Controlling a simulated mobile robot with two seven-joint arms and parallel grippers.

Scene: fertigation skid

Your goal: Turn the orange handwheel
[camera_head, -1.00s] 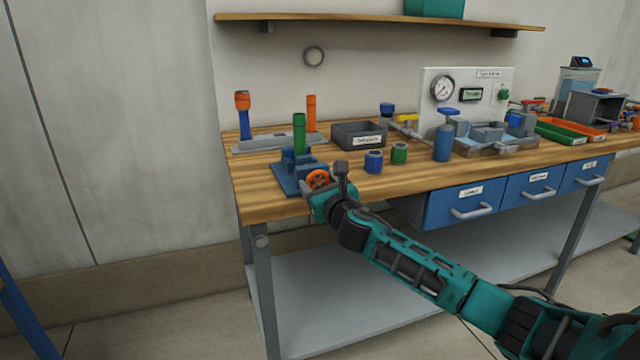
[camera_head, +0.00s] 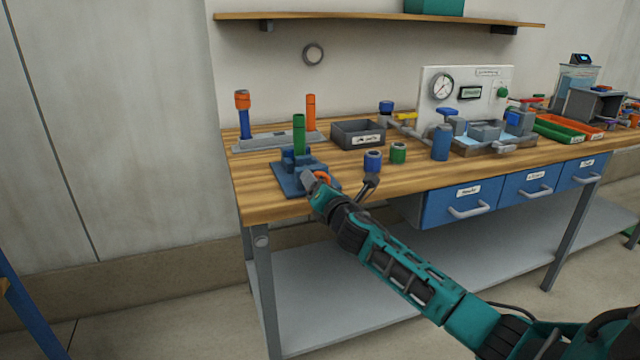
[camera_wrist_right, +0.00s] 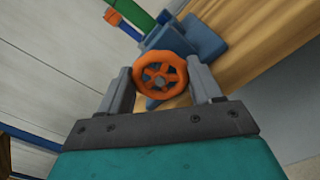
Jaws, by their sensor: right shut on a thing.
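The orange handwheel (camera_wrist_right: 139,82) is a spoked ring on the front of a blue vise-like fixture (camera_head: 290,180) at the left end of the bench. In the head view only a bit of the wheel (camera_head: 322,176) shows past my gripper. In the right wrist view my right gripper (camera_wrist_right: 162,82) has one grey finger on each side of the wheel and is shut on its rim. A green cylinder (camera_head: 299,134) stands upright in the fixture. My left gripper is in neither view.
Behind the fixture is a grey rack (camera_head: 270,143) with upright orange-topped pieces. A grey bin (camera_head: 357,134), a blue fitting (camera_head: 373,161) and a green fitting (camera_head: 398,153) stand to the right. Blue drawers (camera_head: 467,200) hang under the bench edge. The floor in front is clear.

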